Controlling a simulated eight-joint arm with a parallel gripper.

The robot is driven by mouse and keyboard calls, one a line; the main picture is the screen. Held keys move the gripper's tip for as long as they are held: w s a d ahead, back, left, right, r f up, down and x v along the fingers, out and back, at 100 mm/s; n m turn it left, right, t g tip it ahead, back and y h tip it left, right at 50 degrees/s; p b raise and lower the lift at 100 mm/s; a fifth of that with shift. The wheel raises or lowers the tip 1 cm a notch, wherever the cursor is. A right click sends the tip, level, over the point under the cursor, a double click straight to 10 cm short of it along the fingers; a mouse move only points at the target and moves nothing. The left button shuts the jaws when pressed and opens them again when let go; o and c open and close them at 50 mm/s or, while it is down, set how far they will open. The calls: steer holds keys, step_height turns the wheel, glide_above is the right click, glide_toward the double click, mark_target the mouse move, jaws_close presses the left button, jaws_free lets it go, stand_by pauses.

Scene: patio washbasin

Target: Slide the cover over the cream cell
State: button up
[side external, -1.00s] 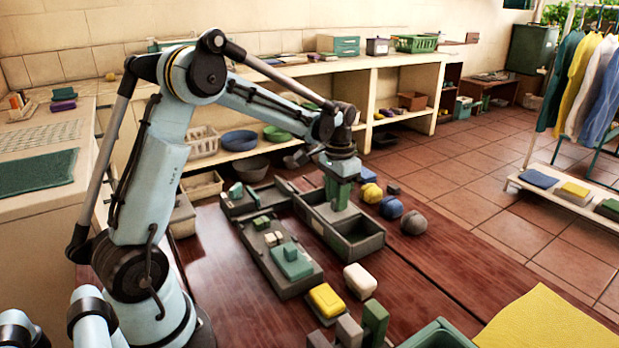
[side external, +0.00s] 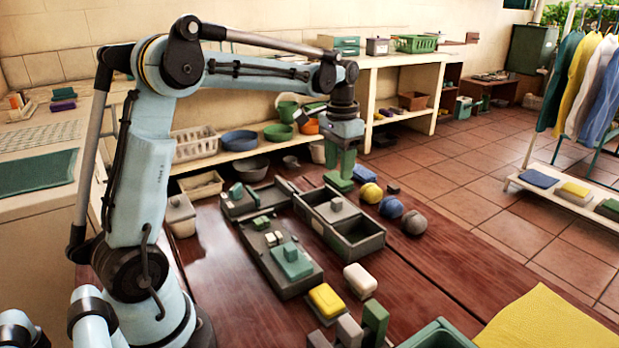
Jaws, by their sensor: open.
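A grey two-cell box (side external: 367,250) stands on the reddish-brown table, right of the middle. A grey cover (side external: 322,208) with a small raised knob (side external: 337,204) lies over its far cell. The near cell is uncovered and looks dark inside; no cream colour can be made out in either cell. My gripper (side external: 340,180) has green fingers, points down above the far end of the box, and is open and empty. It is apart from the knob.
A long grey tray (side external: 300,287) with green blocks lies left of the box. Yellow (side external: 371,193), blue (side external: 391,207) and grey-brown (side external: 414,223) balls sit to its right. A cream block (side external: 360,280) and a yellow block (side external: 326,300) lie in front.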

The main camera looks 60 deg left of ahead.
steer(key=shift+r, duration=1.8)
steer(key=s+d+f+t, duration=0.2)
steer(key=s+d+t, duration=0.1)
steer(key=s+d, duration=0.3)
steer(key=s+d+f+t, duration=0.3)
steer(key=s+d+t, duration=0.1)
steer(key=s+d, duration=0.3)
steer(key=shift+s+d, duration=0.15)
steer(key=shift+s, duration=0.4)
